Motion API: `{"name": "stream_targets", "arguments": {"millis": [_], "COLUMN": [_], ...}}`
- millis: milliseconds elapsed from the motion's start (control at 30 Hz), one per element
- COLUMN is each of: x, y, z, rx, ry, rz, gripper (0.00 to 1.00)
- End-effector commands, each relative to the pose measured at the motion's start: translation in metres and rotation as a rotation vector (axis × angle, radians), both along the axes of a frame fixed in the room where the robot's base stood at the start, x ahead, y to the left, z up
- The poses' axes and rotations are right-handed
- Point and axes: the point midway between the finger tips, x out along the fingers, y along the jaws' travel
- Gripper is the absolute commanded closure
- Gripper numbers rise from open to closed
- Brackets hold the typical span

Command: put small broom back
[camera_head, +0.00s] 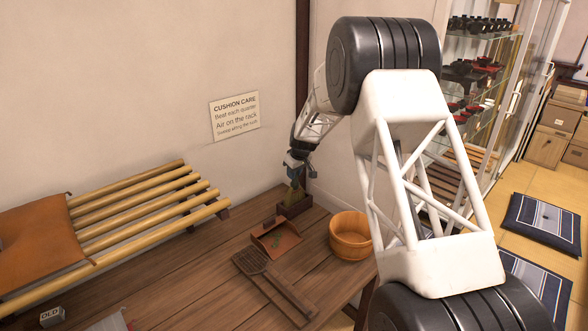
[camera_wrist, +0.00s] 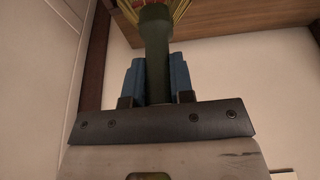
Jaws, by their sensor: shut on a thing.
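The small broom (camera_head: 296,178) is in my gripper (camera_head: 295,163), at the back of the wooden table near the wall. In the wrist view its dark green handle (camera_wrist: 155,50) stands between the blue finger pads (camera_wrist: 155,76), with straw-coloured bristles at the top edge. My gripper is shut on the handle. A small dark wooden box (camera_head: 294,206) stands on the table directly below the broom. I cannot tell whether the bristles are inside the box or just above it.
A reddish dustpan (camera_head: 275,238) lies in front of the box. A dark slatted paddle (camera_head: 262,272) lies nearer, and a round wooden tub (camera_head: 350,236) stands to the right. A bamboo rack (camera_head: 150,215) with an orange cushion (camera_head: 38,240) is at left.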

Motion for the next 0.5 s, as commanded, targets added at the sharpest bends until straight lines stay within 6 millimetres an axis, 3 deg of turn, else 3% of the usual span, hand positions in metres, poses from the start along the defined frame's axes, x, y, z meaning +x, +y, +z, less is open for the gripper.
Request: {"name": "stream_targets", "arguments": {"millis": [500], "x": [0.000], "y": [0.000], "z": [-0.024], "rx": [0.000], "ry": [0.000], "rz": [0.001], "gripper": [1.00]}}
